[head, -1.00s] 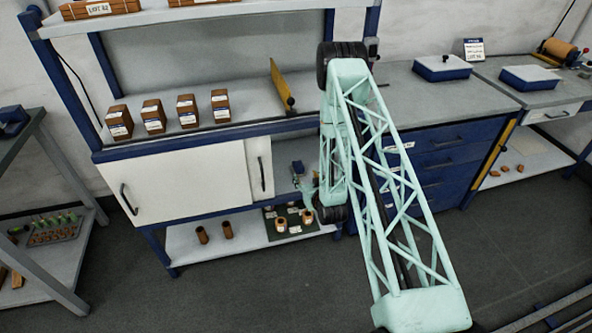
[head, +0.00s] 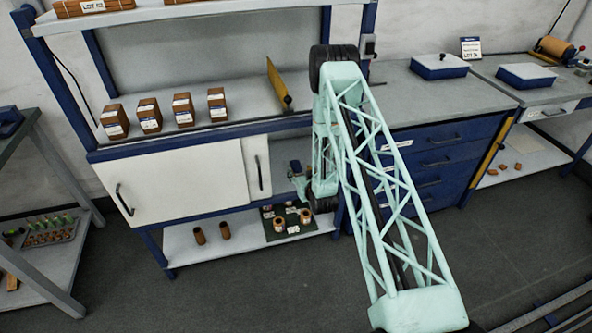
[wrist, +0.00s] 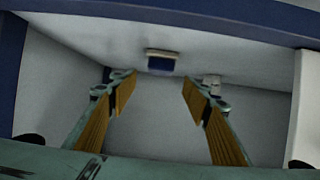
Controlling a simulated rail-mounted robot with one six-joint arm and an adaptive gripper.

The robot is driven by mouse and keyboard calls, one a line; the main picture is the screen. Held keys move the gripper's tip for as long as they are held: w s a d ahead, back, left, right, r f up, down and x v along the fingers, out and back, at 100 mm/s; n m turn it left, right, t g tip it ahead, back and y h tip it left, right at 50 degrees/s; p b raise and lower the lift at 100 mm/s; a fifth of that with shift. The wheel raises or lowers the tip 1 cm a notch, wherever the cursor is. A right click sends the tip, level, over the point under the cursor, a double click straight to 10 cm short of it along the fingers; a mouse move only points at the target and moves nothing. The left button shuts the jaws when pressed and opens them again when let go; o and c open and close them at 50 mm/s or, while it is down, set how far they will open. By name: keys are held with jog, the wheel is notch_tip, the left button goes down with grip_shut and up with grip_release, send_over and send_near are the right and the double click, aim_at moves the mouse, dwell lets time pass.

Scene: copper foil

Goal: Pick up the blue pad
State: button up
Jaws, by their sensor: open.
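The blue pad (wrist: 160,64), a small dark blue block with a pale brownish strip along its upper edge, is inside the open cabinet bay. In the wrist view it lies ahead of my gripper (wrist: 158,84), roughly centred between the fingertips and apart from them. My gripper is open and empty, its orange-lined fingers spread wide. In the head view my gripper (head: 300,183) is small at the opening right of the white sliding door, and the pad is hard to make out behind it.
The cabinet's white door (head: 180,183) bounds the opening on the left. A blue frame edge crosses the top of the wrist view. Below, a shelf holds brown rolls and a dark mat (head: 287,222).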

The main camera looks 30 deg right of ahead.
aim_at(296, 165)
jog(key=shift+x, duration=1)
jog(key=shift+b+x, duration=1)
jog(key=shift+x, duration=1.55)
jog(key=shift+f, duration=0.1)
jog(key=c, duration=0.9)
jog(key=shift+c, duration=0.2)
